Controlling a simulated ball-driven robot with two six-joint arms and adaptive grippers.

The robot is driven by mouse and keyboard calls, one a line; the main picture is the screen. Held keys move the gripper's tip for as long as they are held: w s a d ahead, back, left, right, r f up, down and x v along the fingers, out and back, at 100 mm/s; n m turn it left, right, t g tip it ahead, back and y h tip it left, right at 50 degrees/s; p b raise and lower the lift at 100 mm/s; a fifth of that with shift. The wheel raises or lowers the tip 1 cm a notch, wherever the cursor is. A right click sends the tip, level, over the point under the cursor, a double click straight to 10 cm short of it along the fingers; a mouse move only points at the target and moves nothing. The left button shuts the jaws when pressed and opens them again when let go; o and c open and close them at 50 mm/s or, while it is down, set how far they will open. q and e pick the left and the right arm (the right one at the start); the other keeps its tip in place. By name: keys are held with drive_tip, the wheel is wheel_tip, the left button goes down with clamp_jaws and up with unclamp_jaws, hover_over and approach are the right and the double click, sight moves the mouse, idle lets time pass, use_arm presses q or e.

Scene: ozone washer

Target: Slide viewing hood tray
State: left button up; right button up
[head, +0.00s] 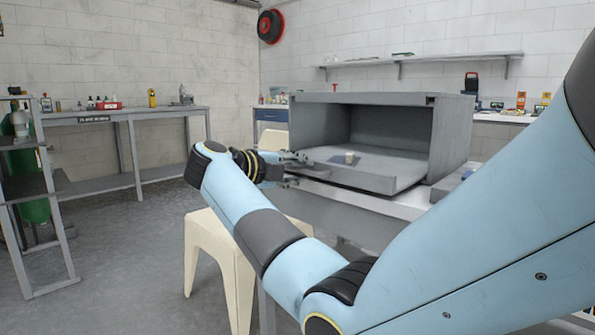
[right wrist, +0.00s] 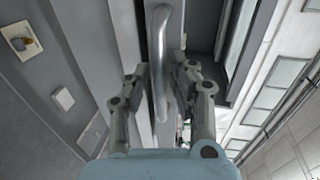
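The viewing hood (head: 452,140) is a grey box with an open front on a bench. Its flat grey tray (head: 385,166) extends out of the opening, with a small pale object (head: 349,158) on it. My right gripper (head: 303,169) is at the tray's front left part. In the right wrist view, its fingers (right wrist: 163,72) are spread on either side of a curved metal handle (right wrist: 160,45), and a gap shows beside the bar. The handle is not clearly visible in the head view. My left gripper is not in view.
A cream stool (head: 220,245) stands in front of the bench. A long workbench (head: 125,115) with bottles runs along the left wall. A shelf rack (head: 30,230) stands at the far left. The floor between is clear. My right arm crosses the lower right.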

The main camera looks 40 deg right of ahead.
sight(338, 162)
clamp_jaws()
drive_tip(key=r+x, duration=0.1)
drive_tip(key=x, duration=0.3)
drive_tip(key=p+x, duration=0.1)
drive_tip(key=x, duration=0.4)
drive_tip(key=r+x, duration=0.1)
drive_tip(key=x, duration=0.3)
drive_tip(key=shift+w+d+r, duration=0.15)
drive_tip(key=shift+d+r, duration=0.25)
drive_tip(key=shift+d, duration=0.6)
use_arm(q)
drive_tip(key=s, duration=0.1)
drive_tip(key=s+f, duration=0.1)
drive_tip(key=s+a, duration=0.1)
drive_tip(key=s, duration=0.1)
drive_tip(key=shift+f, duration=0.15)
use_arm(e)
drive_tip(key=shift+o, duration=0.3)
unclamp_jaws()
drive_tip(key=shift+o, duration=1.4)
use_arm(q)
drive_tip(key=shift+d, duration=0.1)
